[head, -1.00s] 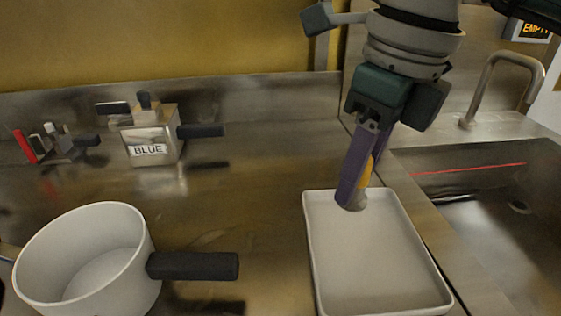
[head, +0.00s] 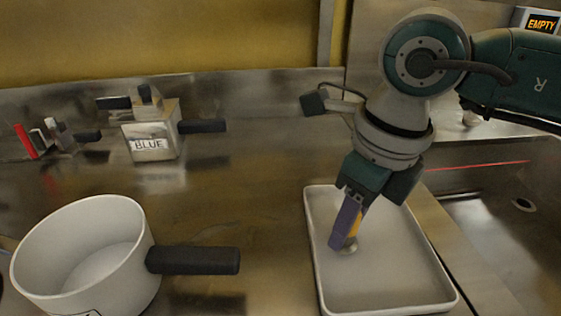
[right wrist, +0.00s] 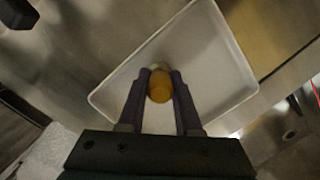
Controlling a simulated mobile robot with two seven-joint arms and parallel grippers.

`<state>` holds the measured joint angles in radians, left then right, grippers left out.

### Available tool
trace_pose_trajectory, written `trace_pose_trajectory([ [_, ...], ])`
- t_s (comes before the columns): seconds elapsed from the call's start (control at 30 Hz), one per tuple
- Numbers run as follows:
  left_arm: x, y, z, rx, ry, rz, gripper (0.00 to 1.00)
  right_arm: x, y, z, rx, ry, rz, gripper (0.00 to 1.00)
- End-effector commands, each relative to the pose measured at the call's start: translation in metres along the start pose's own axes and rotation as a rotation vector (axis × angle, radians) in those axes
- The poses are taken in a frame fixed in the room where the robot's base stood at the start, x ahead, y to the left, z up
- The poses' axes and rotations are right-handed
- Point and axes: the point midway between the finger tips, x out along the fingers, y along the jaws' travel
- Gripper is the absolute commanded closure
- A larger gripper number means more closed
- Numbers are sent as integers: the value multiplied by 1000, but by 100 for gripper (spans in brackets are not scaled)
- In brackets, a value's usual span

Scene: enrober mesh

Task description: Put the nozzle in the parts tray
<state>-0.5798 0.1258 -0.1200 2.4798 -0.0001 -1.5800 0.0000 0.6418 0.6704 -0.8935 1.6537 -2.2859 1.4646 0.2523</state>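The nozzle has an orange-yellow body and a silvery tip; it shows between the purple fingers of my right gripper (head: 346,230). In the right wrist view the nozzle (right wrist: 160,86) fills the gap between the two fingertips (right wrist: 160,80), and the gripper is shut on it. The parts tray is a white, shallow, rectangular tray (head: 400,285); it also shows in the right wrist view (right wrist: 215,62). The nozzle's tip points down inside the tray's outline, near its left side. I cannot tell whether it touches the floor. My left gripper is not in view.
A white pot (head: 85,255) with a black handle (head: 193,260) stands left of the tray. A metal box labelled BLUE (head: 150,140) and small clamp-like items (head: 60,137) stand at the back. A sink (head: 500,210) lies right. The counter between pot and tray is clear.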

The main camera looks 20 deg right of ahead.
Motion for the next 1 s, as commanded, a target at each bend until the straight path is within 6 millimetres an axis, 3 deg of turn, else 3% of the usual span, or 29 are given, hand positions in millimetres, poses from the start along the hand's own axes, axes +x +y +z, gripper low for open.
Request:
trace_pose_trajectory([
  [0.03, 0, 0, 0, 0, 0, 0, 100, 0, 0, 0, 0, 1, 0, 62],
  [0.27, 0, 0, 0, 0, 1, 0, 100, 0, 0, 0, 1, 1, 0, 37],
  [0.6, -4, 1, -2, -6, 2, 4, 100, -8, 0, 1, 0, -2, -1, 37],
  [1.0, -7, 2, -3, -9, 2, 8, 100, -91, -1, 2, 0, -4, -3, 37],
])
